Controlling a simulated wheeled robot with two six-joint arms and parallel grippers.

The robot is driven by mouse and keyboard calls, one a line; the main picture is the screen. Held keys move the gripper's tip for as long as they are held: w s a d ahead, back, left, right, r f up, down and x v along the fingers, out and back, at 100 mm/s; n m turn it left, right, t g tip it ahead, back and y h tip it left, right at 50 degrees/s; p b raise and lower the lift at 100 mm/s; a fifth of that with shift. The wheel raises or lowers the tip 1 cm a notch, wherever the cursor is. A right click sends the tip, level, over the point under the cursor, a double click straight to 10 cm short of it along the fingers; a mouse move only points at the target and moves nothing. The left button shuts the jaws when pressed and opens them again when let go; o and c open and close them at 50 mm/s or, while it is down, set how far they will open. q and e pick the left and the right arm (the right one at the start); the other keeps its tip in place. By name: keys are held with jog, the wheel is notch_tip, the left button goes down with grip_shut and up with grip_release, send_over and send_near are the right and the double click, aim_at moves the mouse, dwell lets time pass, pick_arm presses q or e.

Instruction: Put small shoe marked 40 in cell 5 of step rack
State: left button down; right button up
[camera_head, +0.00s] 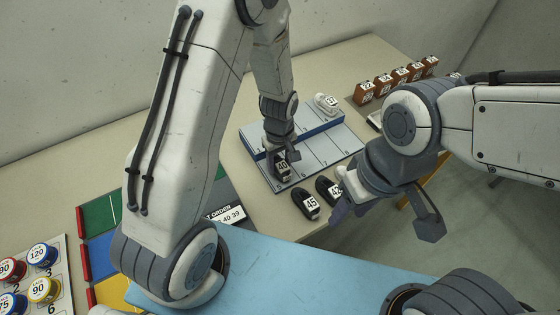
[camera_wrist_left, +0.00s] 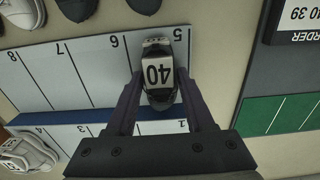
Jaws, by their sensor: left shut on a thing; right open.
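The black small shoe marked 40 (camera_head: 283,168) is gripped in my left gripper (camera_head: 281,153). In the left wrist view the shoe (camera_wrist_left: 157,78) sits between the two fingers, over cell 5 on the low step of the step rack (camera_head: 335,150). The rack also shows in the left wrist view (camera_wrist_left: 85,75), with 5 and 6 printed at its edge. I cannot tell whether the shoe's sole touches the rack. My right gripper (camera_head: 388,215) is open and empty, to the right of the rack's front edge.
Black shoes marked 45 (camera_head: 306,204) and 42 (camera_head: 329,189) stand on the table before the rack. A white shoe (camera_head: 326,103) stands on the rack's raised step. Several brown marked items (camera_head: 397,76) are at the back right. An order card (camera_head: 228,215) lies left of the rack.

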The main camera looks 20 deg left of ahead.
aim_at(280, 162)
pick_arm(q)
jog(key=shift+f, duration=0.15)
jog(key=shift+c, duration=1.4)
grip_release()
notch_tip(280, 162, up, 12)
jog(key=s+d+r+m, duration=0.4)
jog(key=s+m, duration=0.4)
jog(key=s, duration=0.2)
jog(key=s+d+r+m+h, duration=0.1)
jog(key=s+d+r+m, duration=0.2)
jog(key=s+m, duration=0.5)
jog(key=shift+s+d+r+b, duration=0.4)
jog(key=shift+s+r, duration=0.2)
jog(key=shift+s, duration=0.3)
